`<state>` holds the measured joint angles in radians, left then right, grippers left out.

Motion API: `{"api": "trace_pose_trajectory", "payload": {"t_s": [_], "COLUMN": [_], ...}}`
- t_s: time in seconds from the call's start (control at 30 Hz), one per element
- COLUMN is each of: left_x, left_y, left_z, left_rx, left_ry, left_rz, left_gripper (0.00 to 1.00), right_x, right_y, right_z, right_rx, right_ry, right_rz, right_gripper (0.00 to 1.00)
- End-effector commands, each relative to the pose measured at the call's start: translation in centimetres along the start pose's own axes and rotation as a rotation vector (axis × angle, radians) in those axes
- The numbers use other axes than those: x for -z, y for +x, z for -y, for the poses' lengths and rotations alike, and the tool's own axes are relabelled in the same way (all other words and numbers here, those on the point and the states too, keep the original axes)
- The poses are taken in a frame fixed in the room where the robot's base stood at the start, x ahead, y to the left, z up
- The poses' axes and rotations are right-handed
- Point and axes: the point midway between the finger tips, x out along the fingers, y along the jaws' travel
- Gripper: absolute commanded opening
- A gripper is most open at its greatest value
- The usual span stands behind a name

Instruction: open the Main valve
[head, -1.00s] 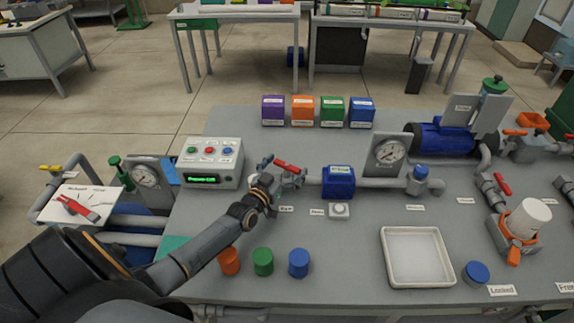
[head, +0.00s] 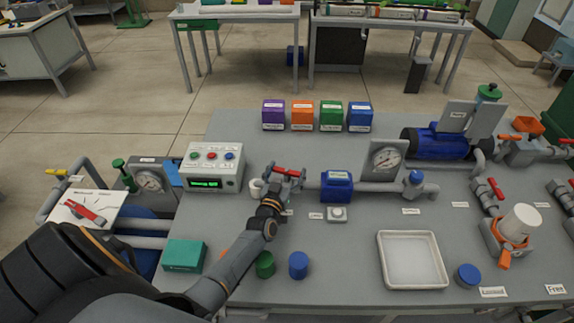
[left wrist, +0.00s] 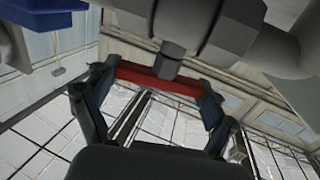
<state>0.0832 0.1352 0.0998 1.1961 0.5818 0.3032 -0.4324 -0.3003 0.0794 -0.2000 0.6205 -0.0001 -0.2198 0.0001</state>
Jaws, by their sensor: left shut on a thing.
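The valve with a red lever (head: 292,171) sits on the grey pipe left of the blue meter box in the head view. The small label in front of it is too small to read with certainty. My left gripper (head: 281,183) reaches the valve from the front and is shut on the red lever. In the left wrist view the red lever (left wrist: 155,80) lies crosswise between the two fingers, under the grey valve stem (left wrist: 171,58). The lever looks roughly in line with the pipe. My arm and gripper hide part of the valve body. My right gripper is not in view.
The blue meter box (head: 337,186) and a gauge (head: 385,160) are to the right. Green (head: 265,265) and blue (head: 298,265) cylinders stand near my forearm. A white tray (head: 412,260) lies front right.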

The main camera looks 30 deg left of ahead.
Motion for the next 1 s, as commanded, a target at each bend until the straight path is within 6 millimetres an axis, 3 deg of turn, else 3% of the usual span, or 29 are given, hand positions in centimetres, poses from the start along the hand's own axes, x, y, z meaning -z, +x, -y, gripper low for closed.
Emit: {"api": "trace_pose_trajectory", "payload": {"t_s": [0.1, 0.5, 1.0], "left_x": [0.2, 0.0, 0.0], "left_y": [0.0, 0.0, 0.0], "left_z": [-0.2, -0.1, 0.0], "left_rx": [0.077, 0.269, 0.303], "left_ry": [-0.008, -0.002, 0.0], "left_rz": [0.003, 0.001, -0.001], "left_gripper": [0.53, 0.53, 0.53], "right_x": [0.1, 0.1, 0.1], "right_y": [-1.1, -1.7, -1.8], "right_z": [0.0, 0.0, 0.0], "right_rx": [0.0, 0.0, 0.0], "right_ry": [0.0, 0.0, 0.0], "right_rz": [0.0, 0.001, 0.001], "right_gripper": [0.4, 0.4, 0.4]}}
